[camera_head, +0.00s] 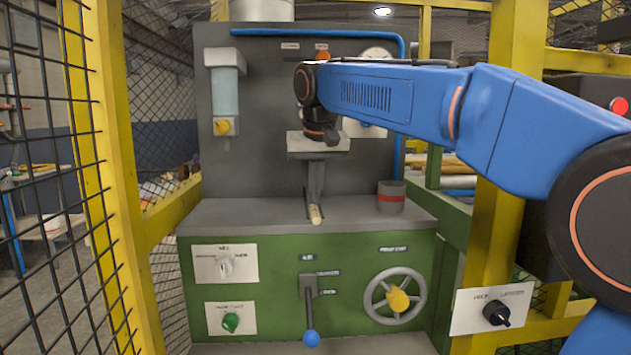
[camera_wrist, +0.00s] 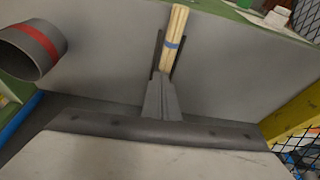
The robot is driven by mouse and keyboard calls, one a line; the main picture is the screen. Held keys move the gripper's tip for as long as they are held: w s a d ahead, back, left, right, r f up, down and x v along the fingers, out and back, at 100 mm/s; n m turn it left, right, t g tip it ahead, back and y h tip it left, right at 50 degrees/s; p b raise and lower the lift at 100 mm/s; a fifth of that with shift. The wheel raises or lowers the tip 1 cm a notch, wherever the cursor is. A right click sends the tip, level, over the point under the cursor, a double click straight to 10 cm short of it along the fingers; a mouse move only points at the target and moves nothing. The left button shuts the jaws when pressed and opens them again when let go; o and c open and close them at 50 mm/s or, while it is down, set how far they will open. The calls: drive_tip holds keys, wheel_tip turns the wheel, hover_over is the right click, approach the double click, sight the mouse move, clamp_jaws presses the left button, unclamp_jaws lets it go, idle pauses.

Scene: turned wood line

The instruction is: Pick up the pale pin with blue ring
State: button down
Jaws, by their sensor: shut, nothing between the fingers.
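The pale pin with blue ring (camera_wrist: 176,22) lies on a grey bench surface, its blue band showing in the wrist view. In the head view the pin (camera_head: 316,214) shows only a pale end near the bench's front edge, below the fingers. My gripper (camera_head: 313,200) points down at the bench and is shut. In the wrist view my gripper (camera_wrist: 165,76) lines up with the pin, and narrow dark strips flank the pin. The pin's near end is hidden there, and I cannot tell whether the fingers touch it.
A grey cup with a red band (camera_head: 391,197) stands right of the gripper on the bench (camera_head: 250,213). A grey panel (camera_head: 265,110) rises behind. A lever with a blue knob (camera_head: 311,338) and a handwheel (camera_head: 395,296) are on the green front. Yellow posts (camera_head: 495,240) stand at both sides.

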sight(315, 214)
drive_tip(key=shift+f, duration=0.25)
drive_tip(key=shift+s, duration=1.2)
